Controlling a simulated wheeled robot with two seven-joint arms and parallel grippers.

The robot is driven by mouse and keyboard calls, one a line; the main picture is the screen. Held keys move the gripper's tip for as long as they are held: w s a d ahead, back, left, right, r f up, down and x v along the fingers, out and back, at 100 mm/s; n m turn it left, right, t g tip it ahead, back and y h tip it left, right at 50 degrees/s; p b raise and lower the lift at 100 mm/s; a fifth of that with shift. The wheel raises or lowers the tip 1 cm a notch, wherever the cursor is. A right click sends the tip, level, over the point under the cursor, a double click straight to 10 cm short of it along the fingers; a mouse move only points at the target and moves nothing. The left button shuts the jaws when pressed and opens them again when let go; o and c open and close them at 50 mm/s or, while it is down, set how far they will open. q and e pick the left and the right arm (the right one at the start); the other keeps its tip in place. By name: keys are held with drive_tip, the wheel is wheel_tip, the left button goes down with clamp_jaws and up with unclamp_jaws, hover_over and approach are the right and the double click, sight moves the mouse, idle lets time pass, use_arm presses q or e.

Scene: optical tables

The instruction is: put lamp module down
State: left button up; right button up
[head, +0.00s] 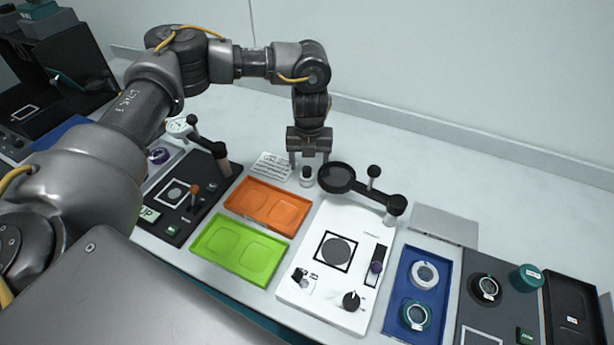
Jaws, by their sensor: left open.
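What looks like the lamp module (306,177), a small whitish cylinder with a dark top, stands upright on the table behind the orange tray and left of the round black lens. My left gripper (308,163) points straight down right above it, fingers spread and open. The fingertips are close to its top on either side; whether they touch it I cannot tell. My right gripper is not in view.
A white instrument (306,290) with a black lens arm (337,177) stands close on the right. The orange tray (232,205) and green tray (205,243) are empty. A printed card (271,166) lies left of the module. A blue tray (398,283) holds two ringed parts.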

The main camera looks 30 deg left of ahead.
sight(307, 169)
use_arm(q)
drive_tip(key=f, duration=0.1)
drive_tip(key=f+p, duration=0.1)
drive_tip(key=f, duration=0.2)
drive_tip(key=shift+s+a+f, duration=0.2)
drive_tip(key=shift+a+f, duration=0.05)
drive_tip(key=shift+f, duration=0.3)
drive_tip(key=shift+c, duration=0.3)
drive_tip(key=c, duration=1.1)
wheel_tip(307, 169, up, 10)
drive_tip(key=shift+r+b, duration=0.1)
drive_tip(key=shift+b, duration=0.5)
drive_tip(key=shift+c, duration=0.2)
